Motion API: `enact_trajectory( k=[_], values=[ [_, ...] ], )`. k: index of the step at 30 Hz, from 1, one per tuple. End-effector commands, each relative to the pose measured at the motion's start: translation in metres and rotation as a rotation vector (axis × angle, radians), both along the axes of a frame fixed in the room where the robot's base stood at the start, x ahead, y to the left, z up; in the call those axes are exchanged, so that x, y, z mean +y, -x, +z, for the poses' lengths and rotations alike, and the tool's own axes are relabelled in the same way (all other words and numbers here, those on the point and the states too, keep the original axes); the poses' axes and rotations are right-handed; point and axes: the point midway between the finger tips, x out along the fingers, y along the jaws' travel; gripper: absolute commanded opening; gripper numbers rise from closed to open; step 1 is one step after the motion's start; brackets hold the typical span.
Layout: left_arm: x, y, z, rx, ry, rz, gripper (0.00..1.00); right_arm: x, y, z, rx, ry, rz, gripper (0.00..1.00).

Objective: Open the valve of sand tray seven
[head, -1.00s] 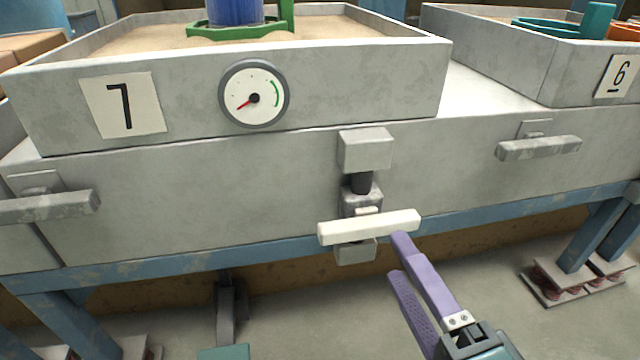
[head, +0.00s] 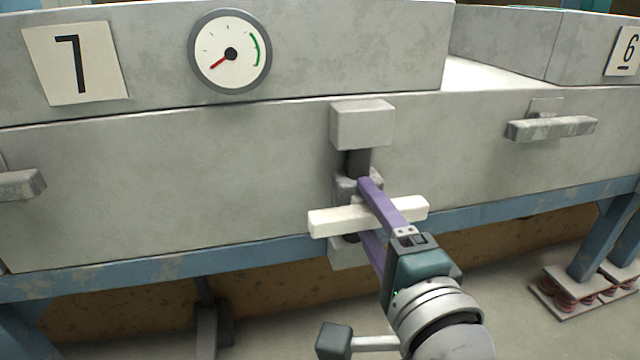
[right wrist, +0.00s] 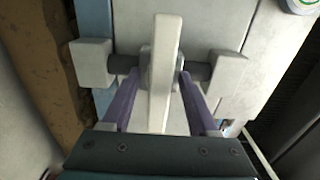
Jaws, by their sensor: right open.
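Sand tray seven (head: 300,50) has a plate with a 7 (head: 75,62) and a round gauge (head: 230,52) whose red needle points to the lower left, away from the green arc. Below it, the white valve handle (head: 327,222) lies crosswise, roughly level, over a dark vertical pipe (head: 357,162) between grey blocks. My right gripper (head: 368,210) is open, with one purple finger above the handle and one below. In the right wrist view the handle (right wrist: 160,80) runs between the two fingers (right wrist: 157,95), with gaps beside it. My left gripper is not in view.
A grey handle (head: 550,127) juts from the bench front on the right, below the tray marked 6 (head: 590,50). Another grey handle (head: 20,184) is at the left edge. A blue rail (head: 180,282) runs under the bench front.

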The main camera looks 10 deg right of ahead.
Motion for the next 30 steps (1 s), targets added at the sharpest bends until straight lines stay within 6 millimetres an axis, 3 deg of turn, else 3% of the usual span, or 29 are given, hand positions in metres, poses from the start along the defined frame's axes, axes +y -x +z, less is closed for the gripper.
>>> enact_trajectory(
  k=[8,23,30],
  values=[
    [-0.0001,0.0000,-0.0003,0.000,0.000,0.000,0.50,0.0001,-0.0016,0.0004,0.000,0.000,0.000,0.59],
    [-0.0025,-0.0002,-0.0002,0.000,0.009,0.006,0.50,0.0000,-0.0013,0.0003,0.000,0.000,0.000,0.03],
    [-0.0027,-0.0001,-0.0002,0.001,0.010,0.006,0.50,0.0000,-0.0013,0.0004,0.000,0.000,0.000,0.00]
  ],
)
